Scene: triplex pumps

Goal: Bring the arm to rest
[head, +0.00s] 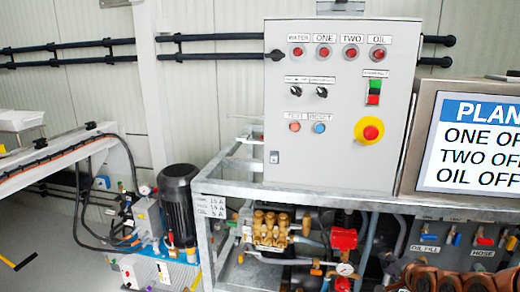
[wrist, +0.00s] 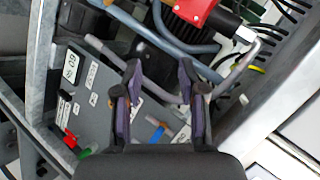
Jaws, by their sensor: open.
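My gripper (wrist: 158,82) shows in the wrist view with its two dark, purple-lined fingers apart and nothing between them. Behind the fingers is a grey valve panel (wrist: 90,88) with white labels and small red, green and blue handles. I cannot tell the distance from the fingers to the panel. My gripper does not show in the head view.
The grey control box (head: 342,160) stands on a galvanised frame (head: 228,187). A screen (head: 470,145) is at the right. The pump (head: 270,230), red block (head: 344,239) and pipes are below. A black motor (head: 180,200) stands left; grey floor (head: 60,235) lies further left.

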